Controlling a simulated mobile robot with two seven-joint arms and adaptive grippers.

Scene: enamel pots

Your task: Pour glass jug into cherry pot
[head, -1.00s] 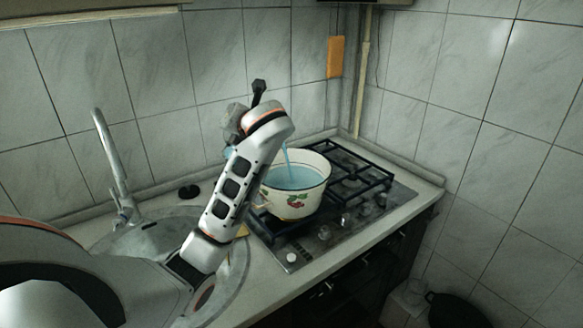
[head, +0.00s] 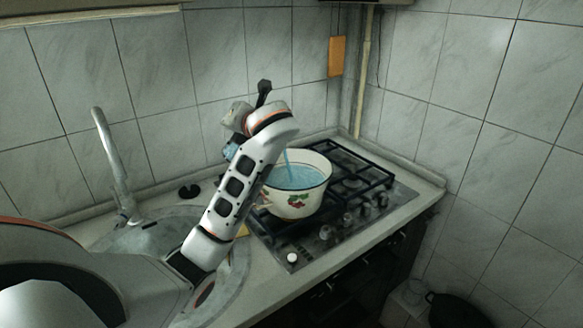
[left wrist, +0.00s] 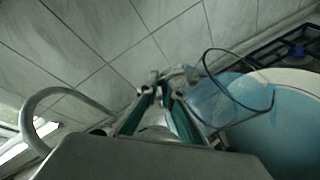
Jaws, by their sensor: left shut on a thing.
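The cherry pot (head: 295,203), a cream enamel pot with a cherry motif, stands upright on the hob with light blue liquid inside. It also shows in the left wrist view (left wrist: 282,140), at the right. A thin blue stream (head: 287,165) falls into it. The glass jug (left wrist: 205,101) is clear, with a dark-looking rim, and is tilted beside and over the pot. In the head view my arm hides most of the jug; a bluish bit (head: 230,151) shows at the arm's left. My left gripper (left wrist: 162,92) is shut on the jug; the exact contact is unclear. My right gripper is out of view.
The hob (head: 318,246) has dark grates (head: 362,172) and knobs along its front edge. A round sink (head: 130,240) with a tall tap (head: 108,150) lies to the left. Tiled walls close off the back and right. A black stopper (head: 189,191) lies behind the sink.

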